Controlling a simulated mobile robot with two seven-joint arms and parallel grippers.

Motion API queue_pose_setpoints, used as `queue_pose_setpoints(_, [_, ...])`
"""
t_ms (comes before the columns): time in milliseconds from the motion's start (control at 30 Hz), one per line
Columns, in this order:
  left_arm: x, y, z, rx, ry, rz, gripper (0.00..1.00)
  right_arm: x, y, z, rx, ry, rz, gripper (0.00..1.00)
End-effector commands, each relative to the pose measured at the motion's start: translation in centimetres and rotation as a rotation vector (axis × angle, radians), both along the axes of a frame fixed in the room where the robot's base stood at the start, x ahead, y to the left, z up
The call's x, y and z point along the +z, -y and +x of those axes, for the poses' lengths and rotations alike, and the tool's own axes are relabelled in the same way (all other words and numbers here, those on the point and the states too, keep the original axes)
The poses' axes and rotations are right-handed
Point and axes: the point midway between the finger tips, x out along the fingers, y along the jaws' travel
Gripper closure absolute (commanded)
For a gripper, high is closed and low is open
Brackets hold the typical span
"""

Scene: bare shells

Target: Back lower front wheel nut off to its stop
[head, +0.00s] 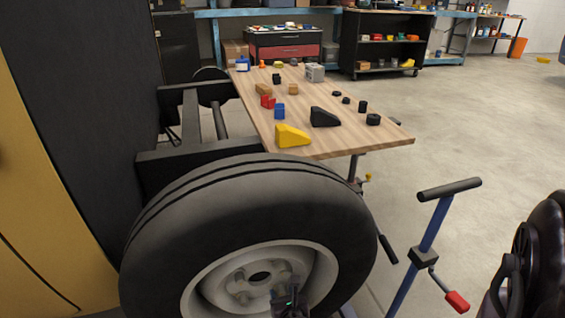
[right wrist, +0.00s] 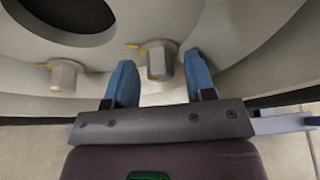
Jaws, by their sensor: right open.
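The front wheel (head: 258,235) stands in the near middle of the head view, a black tyre on a pale rim with nuts around a dark centre hole. My right gripper (head: 290,303) is low in front of the rim, mostly cut off by the frame's bottom edge. In the right wrist view its blue fingers (right wrist: 160,75) are open, one on each side of a grey wheel nut (right wrist: 160,60). Gaps show on both sides of this nut. Another nut (right wrist: 63,76) is to the left. Both have small yellow marks beside them. My left gripper is not in view.
A wooden bench top (head: 330,140) with wedges and small parts lies behind the wheel. A blue stand with a T-bar (head: 425,240) and red-handled crank is right of the wheel. Open concrete floor (head: 480,130) lies beyond it.

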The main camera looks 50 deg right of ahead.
Motion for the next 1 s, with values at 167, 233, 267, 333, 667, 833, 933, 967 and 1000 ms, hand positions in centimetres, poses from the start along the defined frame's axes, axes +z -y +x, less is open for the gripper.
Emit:
queue_pose_setpoints(167, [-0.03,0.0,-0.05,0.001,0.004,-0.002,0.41,-0.05,-0.1,0.04,0.0,0.0,0.0,0.5])
queue_pose_setpoints(233, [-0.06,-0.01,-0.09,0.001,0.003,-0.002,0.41,-0.03,-0.11,0.05,0.0,0.001,-0.001,0.5])
queue_pose_setpoints(267, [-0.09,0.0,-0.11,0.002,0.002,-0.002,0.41,-0.02,-0.1,0.06,0.0,0.001,-0.001,0.5])
queue_pose_setpoints(333, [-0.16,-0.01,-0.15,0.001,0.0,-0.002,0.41,-0.02,-0.09,0.06,0.0,0.001,-0.001,0.5])
queue_pose_setpoints(667, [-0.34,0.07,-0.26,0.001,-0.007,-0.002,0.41,-0.04,-0.09,0.05,0.0,0.001,-0.001,0.96])
queue_pose_setpoints(833, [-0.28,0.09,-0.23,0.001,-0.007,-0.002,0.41,0.0,-0.1,0.07,0.0,-0.002,-0.005,0.99])
queue_pose_setpoints(933, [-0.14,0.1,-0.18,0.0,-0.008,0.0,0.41,0.07,-0.1,0.14,0.0,-0.009,-0.019,0.99])
queue_pose_setpoints(967, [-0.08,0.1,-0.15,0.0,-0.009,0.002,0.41,0.11,-0.11,0.16,0.0,-0.014,-0.026,0.99])
queue_pose_setpoints(1000, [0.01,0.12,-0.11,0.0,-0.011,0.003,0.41,0.17,-0.13,0.21,0.0,-0.019,-0.038,0.99])
